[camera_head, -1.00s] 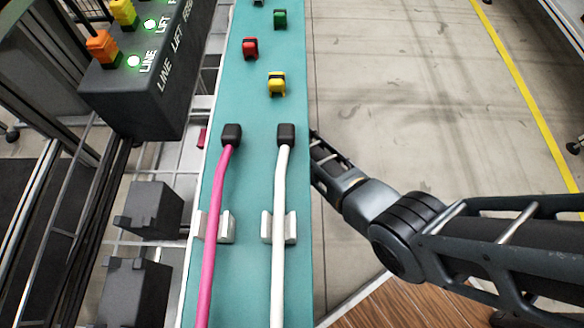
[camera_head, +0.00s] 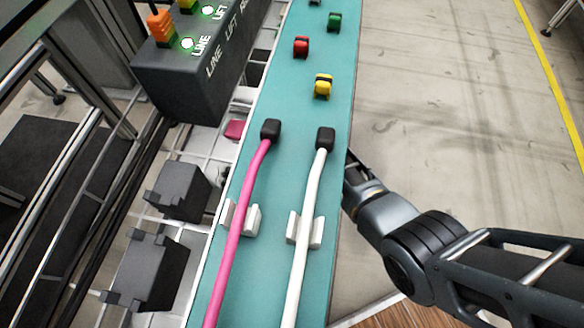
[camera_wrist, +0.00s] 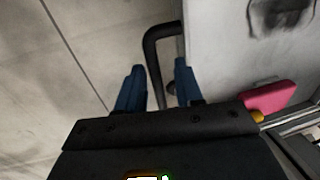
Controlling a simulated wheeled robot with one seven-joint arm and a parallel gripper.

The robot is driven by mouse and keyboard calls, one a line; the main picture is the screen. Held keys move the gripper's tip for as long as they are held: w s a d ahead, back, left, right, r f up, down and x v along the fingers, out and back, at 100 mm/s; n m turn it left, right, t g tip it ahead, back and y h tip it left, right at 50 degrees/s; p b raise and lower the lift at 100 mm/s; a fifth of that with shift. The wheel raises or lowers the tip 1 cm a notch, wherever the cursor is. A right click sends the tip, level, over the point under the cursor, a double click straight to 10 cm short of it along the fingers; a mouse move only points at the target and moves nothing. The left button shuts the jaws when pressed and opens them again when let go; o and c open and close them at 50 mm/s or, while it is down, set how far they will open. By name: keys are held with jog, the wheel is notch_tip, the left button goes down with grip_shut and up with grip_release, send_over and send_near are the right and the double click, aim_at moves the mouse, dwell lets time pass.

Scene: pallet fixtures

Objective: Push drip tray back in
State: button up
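In the wrist view, the two blue fingers of my gripper (camera_wrist: 158,70) stand apart, with a black bar handle (camera_wrist: 151,55) running down between them. A gap shows on the left of the bar, and the right finger is close to the pale panel. The handle bends over at its top and meets a pale grey panel (camera_wrist: 212,55). I cannot tell whether this panel is the drip tray's front. No drip tray is plainly seen in the head view, where my gripper is hidden beyond the right edge of the teal board.
A teal board (camera_head: 270,205) carries a pink cable (camera_head: 236,235), a white cable (camera_head: 306,190) and coloured clips. A dark control box (camera_head: 205,65) stands to its left. In the wrist view, a pink block (camera_wrist: 270,98) sits right of my gripper. Open floor (camera_head: 440,90) lies to the right.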

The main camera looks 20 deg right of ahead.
notch_tip(320, 180, up, 8)
jog(key=d+p, duration=0.1)
jog(key=p, duration=0.3)
jog(key=shift+s+d+f, duration=0.15)
jog(key=shift+s+f, duration=0.05)
jog(key=shift+s, duration=0.2)
